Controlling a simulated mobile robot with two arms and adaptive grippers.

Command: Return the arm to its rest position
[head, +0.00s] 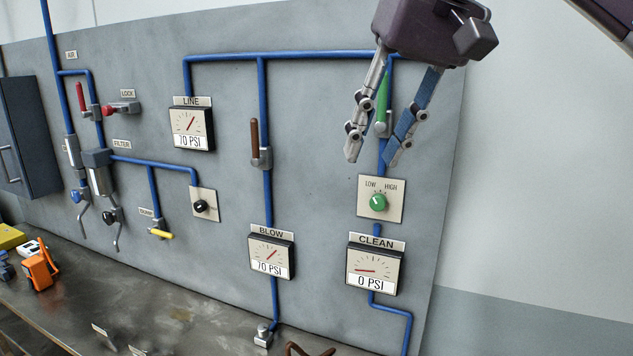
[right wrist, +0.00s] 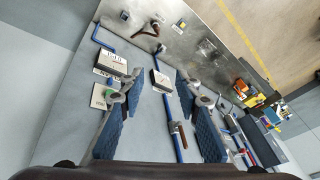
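My right gripper (head: 373,152) is at the upper right of the head view, in front of the panel. Its two fingers are spread and hold nothing. In the head view the green lever (head: 382,100) shows between the fingers, on the blue pipe above the LOW/HIGH knob. In the right wrist view my right gripper (right wrist: 160,112) also shows its fingers apart, with panel and gauges beyond. My left gripper is in neither view.
The grey panel (head: 320,200) carries the CLEAN gauge (head: 374,268) at 0 PSI, the BLOW gauge (head: 271,255) and LINE gauge (head: 191,125) at 70 PSI, and a brown lever (head: 255,140). A workbench (head: 180,310) runs below. Bare wall (head: 550,180) lies at right.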

